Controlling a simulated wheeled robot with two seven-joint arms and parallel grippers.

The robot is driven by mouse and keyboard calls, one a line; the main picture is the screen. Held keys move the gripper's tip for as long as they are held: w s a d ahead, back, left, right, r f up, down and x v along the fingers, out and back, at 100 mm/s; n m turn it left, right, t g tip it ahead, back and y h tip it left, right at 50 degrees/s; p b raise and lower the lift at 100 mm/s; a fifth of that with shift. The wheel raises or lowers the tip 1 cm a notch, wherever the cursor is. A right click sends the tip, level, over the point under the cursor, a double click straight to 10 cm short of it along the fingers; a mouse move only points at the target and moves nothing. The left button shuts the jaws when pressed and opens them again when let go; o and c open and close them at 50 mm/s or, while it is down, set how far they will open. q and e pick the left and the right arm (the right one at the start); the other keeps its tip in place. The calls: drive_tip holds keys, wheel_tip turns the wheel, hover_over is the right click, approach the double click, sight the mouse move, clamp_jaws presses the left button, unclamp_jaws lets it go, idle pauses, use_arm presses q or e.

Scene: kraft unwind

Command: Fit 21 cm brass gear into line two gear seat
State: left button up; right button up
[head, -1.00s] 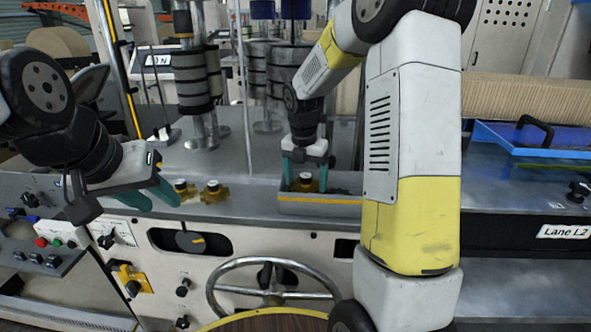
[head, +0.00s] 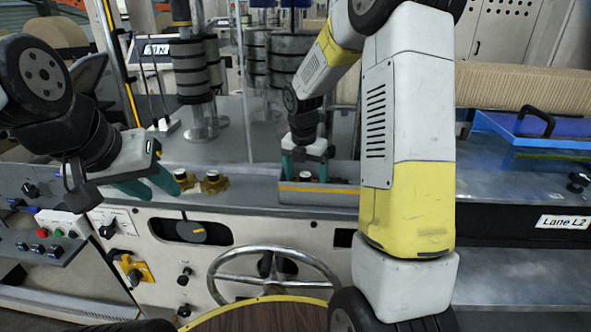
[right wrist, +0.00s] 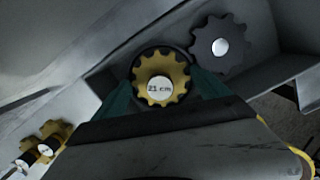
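The 21 cm brass gear (right wrist: 160,78), with a white labelled hub, lies between the teal fingers of my right gripper (right wrist: 166,95), which press its sides. A dark round rim shows behind the gear; whether it sits fully down cannot be told. A dark grey gear (right wrist: 219,46) is beside it at the upper right. In the head view my right gripper (head: 306,168) reaches down into the grey trough with a yellow stripe (head: 325,198). My left gripper (head: 150,188) is open and empty, left of two brass gears (head: 185,180) (head: 213,183) on the ledge.
A handwheel (head: 272,285), knobs and buttons cover the machine front below the ledge. Stacked dark rollers on posts (head: 193,75) stand behind. My right arm hides part of the trough's right side.

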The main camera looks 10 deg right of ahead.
drive_tip(key=shift+o, duration=0.7)
drive_tip(key=shift+f, duration=0.1)
drive_tip(key=shift+s+a+r, duration=0.1)
drive_tip(key=shift+s+r, duration=0.05)
drive_tip(key=shift+r, duration=1.15)
drive_tip(key=shift+s+a+r, duration=0.1)
drive_tip(key=shift+r, duration=1.25)
drive_tip(key=shift+s+a+r, duration=0.1)
drive_tip(key=shift+s+r, duration=0.05)
drive_tip(key=shift+r, duration=1.15)
